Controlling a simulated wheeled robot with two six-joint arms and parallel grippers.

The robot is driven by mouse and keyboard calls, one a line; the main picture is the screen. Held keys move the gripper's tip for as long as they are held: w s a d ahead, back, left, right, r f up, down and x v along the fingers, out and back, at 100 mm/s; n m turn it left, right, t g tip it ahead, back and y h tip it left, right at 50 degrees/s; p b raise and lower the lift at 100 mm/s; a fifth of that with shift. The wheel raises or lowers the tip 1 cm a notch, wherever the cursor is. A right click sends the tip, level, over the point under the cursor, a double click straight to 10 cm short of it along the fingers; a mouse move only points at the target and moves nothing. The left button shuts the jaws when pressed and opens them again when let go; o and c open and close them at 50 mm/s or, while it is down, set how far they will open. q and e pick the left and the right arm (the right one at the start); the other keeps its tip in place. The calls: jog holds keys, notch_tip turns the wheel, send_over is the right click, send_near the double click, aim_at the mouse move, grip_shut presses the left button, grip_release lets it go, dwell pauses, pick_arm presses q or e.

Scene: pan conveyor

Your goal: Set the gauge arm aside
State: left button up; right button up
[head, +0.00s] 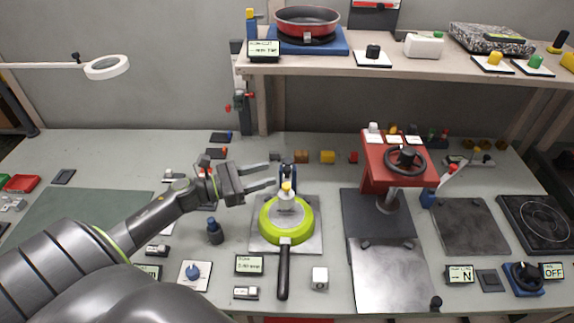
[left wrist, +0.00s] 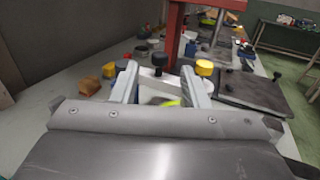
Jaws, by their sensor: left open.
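The gauge arm (head: 288,172) appears to be the dark upright piece at the back of the green pan (head: 265,222), with a yellow-topped white part over the pan's middle. The pan sits on a square metal plate with its black handle toward me. My left gripper (head: 274,178) is open, just left of the gauge arm, with its fingers pointing right. In the left wrist view a black knob (left wrist: 158,60) and a yellow knob (left wrist: 204,68) show between and beside the fingers, with a sliver of green pan below. I cannot tell whether the fingers touch anything. My right gripper is not in view.
A red press (head: 378,165) with a black wheel stands to the right. A small dark bottle-shaped piece (head: 215,231) and a blue dial (head: 193,272) lie left of the pan. A shelf (head: 420,66) runs along the back. The green mat (head: 90,212) at left looks mostly clear.

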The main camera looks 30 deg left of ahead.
aim_at(287, 168)
pick_arm(q)
jog(key=shift+p+x, duration=1.25)
jog(key=shift+x, duration=2.2)
grip_shut()
